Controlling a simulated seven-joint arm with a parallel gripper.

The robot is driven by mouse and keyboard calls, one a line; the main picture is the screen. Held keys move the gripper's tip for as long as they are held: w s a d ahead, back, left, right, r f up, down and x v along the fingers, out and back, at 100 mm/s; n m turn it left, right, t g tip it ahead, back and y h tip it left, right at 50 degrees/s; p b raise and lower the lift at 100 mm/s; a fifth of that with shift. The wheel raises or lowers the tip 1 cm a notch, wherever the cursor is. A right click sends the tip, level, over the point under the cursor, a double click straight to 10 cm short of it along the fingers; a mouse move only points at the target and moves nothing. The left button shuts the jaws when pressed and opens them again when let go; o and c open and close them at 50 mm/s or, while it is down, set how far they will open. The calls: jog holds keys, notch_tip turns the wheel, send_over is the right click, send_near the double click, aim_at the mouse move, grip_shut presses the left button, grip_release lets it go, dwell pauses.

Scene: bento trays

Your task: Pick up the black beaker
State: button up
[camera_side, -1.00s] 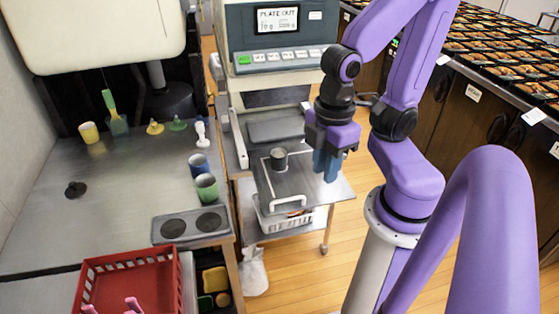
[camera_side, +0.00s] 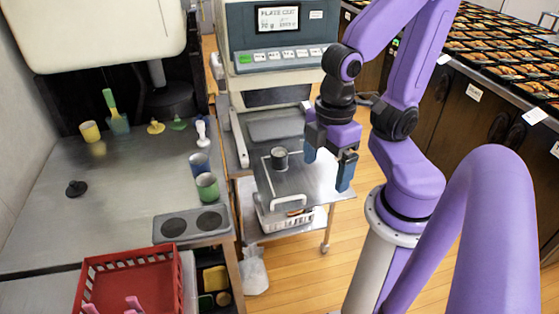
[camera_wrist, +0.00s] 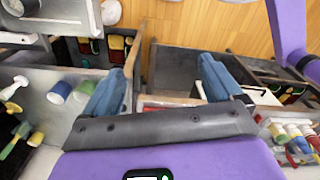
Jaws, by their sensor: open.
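A dark grey-black beaker (camera_side: 280,158) stands upright on the metal top of a small cart (camera_side: 262,190), left of my gripper in the side view. In the wrist view, the dark round shape at the top left corner (camera_wrist: 18,7) seems to be the same beaker, partly cut off. My gripper (camera_side: 328,163) is open and empty, its two blue fingers spread apart. It hangs over the right part of the cart, beside the beaker and not touching it. In the wrist view nothing lies between the fingers (camera_wrist: 160,75).
Blue (camera_side: 199,165) and green (camera_side: 206,187) cups stand on the steel counter (camera_side: 120,200) to the left, beside a hotplate (camera_side: 190,225). A red crate (camera_side: 135,285) sits at the front. A machine with a display (camera_side: 278,40) rises behind the cart.

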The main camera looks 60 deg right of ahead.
jog(key=shift+w, duration=0.1)
jog(key=w+d+f+h, duration=0.1)
jog(key=w+f+h, duration=0.15)
jog(key=w, duration=0.35)
jog(key=w+d+f+h, duration=0.1)
jog(key=w+f+h, duration=0.15)
jog(key=w, duration=0.35)
jog(key=n+g+h, duration=0.2)
jog(key=n+h, duration=0.1)
jog(key=h, duration=0.6)
send_near(284, 152)
jog(key=shift+d+f, duration=0.1)
jog(key=shift+d, duration=0.45)
jog(key=shift+x, duration=3.9)
jog(key=shift+s, duration=0.1)
